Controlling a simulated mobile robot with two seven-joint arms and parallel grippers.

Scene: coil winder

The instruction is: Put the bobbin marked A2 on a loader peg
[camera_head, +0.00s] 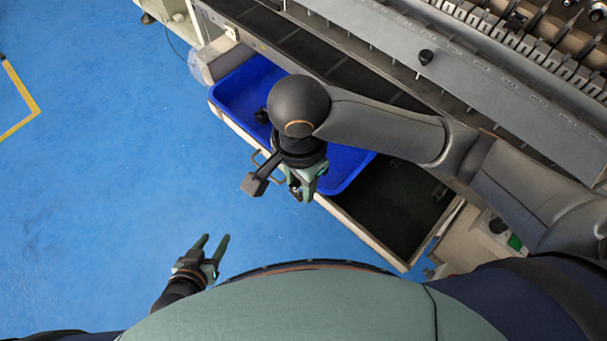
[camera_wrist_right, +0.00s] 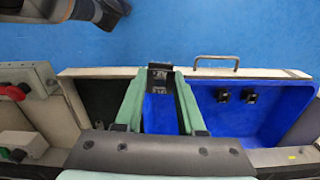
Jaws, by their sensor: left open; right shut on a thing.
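My right gripper (camera_head: 304,184) is shut on a small black bobbin, held above the drawer's front edge. In the right wrist view the held bobbin (camera_wrist_right: 160,76) sits between the green fingertips; no A2 mark is readable on it. Two more black bobbins, the left one (camera_wrist_right: 223,96) and the right one (camera_wrist_right: 250,97), are in the blue tray (camera_wrist_right: 290,119). In the head view, my right arm covers much of the blue tray (camera_head: 226,92). My left gripper (camera_head: 217,246) is open and empty, low over the floor. I cannot make out a loader peg for certain.
The machine's grey rail (camera_head: 440,68) runs along the back. A control box with a red knob (camera_wrist_right: 14,92) stands at left. Blue floor is clear.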

